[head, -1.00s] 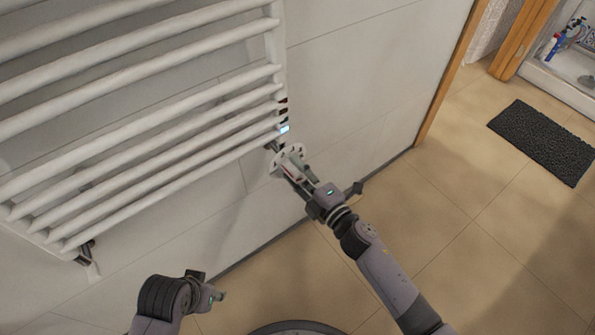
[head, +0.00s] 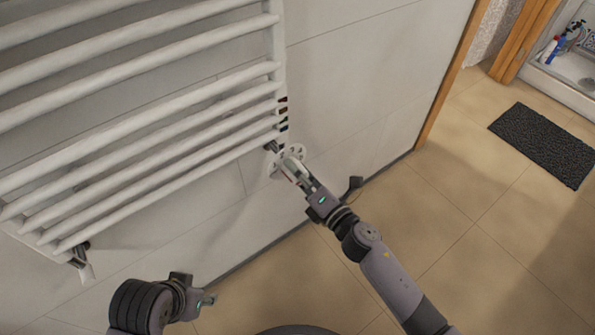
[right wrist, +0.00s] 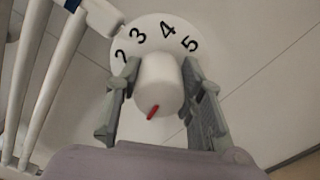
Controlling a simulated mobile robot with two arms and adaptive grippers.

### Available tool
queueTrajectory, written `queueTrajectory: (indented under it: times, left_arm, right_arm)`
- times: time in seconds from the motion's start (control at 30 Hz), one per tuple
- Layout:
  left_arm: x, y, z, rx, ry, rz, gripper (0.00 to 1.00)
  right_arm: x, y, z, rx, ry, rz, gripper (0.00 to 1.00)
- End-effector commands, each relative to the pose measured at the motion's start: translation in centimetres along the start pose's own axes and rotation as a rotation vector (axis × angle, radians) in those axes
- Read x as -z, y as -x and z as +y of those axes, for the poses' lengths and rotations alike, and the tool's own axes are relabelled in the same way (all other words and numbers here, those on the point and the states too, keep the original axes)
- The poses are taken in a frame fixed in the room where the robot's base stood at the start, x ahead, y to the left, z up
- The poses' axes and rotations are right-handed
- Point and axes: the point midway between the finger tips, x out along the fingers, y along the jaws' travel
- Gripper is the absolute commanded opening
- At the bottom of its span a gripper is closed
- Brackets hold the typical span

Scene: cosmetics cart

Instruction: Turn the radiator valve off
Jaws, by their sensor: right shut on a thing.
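The radiator valve is a white knob (right wrist: 158,84) with a red pointer mark at its lower edge, in front of a white dial plate (right wrist: 122,37) with black numbers 2 to 5 showing. In the head view the dial plate (head: 272,163) sits at the radiator's lower right corner. My right gripper (head: 288,163) is at the valve. In the right wrist view my right gripper (right wrist: 158,90) is shut on the knob, a finger on each side. The red mark points down and slightly left. My left gripper (head: 208,300) is low in the head view, away from the valve; its fingers are unclear.
The white radiator (head: 140,130) with its horizontal bars fills the upper left, close to my right gripper. A dark mat (head: 543,145) lies on the tiled floor at right. A wooden door frame (head: 450,75) edges the wall.

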Motion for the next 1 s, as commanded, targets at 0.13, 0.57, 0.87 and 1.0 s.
queueTrajectory:
  times: [0.13,0.57,0.87,1.0]
  left_arm:
    - [0.00,-0.03,0.00,0.000,0.000,0.000,0.40]
    - [0.01,-0.04,0.00,0.000,0.000,0.001,0.40]
    - [0.01,-0.05,0.01,0.000,0.000,0.001,0.40]
    - [0.04,-0.09,0.01,0.000,0.000,0.000,0.40]
  right_arm:
    - [0.13,0.05,-0.11,0.002,0.010,0.002,0.08]
    - [0.11,0.04,-0.11,0.002,0.010,0.002,0.45]
    - [0.04,0.01,-0.04,0.001,0.009,0.001,0.56]
    - [0.03,0.04,-0.03,0.000,0.008,0.001,0.56]
